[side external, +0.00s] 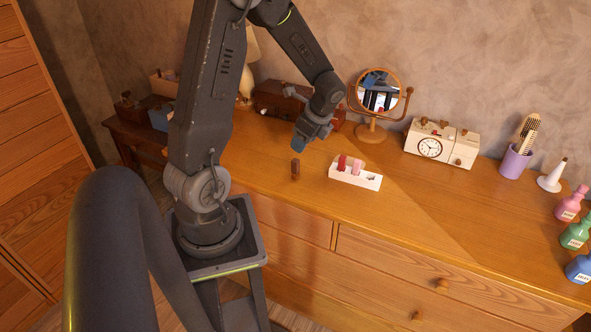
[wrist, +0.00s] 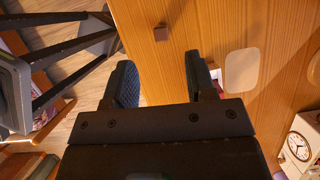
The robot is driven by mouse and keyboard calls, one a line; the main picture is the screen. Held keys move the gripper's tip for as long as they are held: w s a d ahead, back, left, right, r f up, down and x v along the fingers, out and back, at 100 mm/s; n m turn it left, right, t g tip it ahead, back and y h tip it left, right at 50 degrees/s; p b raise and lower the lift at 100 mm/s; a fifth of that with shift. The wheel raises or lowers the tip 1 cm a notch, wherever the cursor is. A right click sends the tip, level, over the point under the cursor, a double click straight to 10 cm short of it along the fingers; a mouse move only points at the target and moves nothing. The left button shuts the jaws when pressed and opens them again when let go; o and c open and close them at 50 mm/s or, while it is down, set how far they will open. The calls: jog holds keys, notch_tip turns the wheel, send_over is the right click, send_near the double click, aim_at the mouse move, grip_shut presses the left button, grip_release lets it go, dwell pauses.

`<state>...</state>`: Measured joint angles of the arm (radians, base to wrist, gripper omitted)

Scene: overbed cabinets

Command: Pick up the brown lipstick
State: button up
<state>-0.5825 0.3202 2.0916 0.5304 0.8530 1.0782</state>
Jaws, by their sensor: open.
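The brown lipstick (side external: 295,168) stands upright on the wooden dresser top, left of a white holder (side external: 340,176). In the wrist view the lipstick (wrist: 161,35) shows as a small brown block beyond my fingertips, near the dresser's edge. My gripper (side external: 300,146) is above and slightly behind the lipstick in the side view, apart from it. In the wrist view my gripper (wrist: 159,68) has its two fingers spread with bare wood between them. It is open and empty.
The holder carries a red lipstick (side external: 342,163) and a pink one (side external: 357,166). Behind stand a round mirror (side external: 371,137), a white clock (side external: 430,148) and a brown case (side external: 275,98). A purple cup (side external: 514,162) and several bottles are at right. The dresser front is clear.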

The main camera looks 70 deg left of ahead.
aim_at(296, 161)
jog(key=x, duration=0.5)
jog(key=shift+f, duration=0.35)
jog(key=x, duration=0.5)
jog(key=shift+w+d+f, duration=0.15)
jog(key=shift+d+f, duration=0.05)
jog(key=shift+d, duration=0.05)
jog(key=c, duration=0.8)
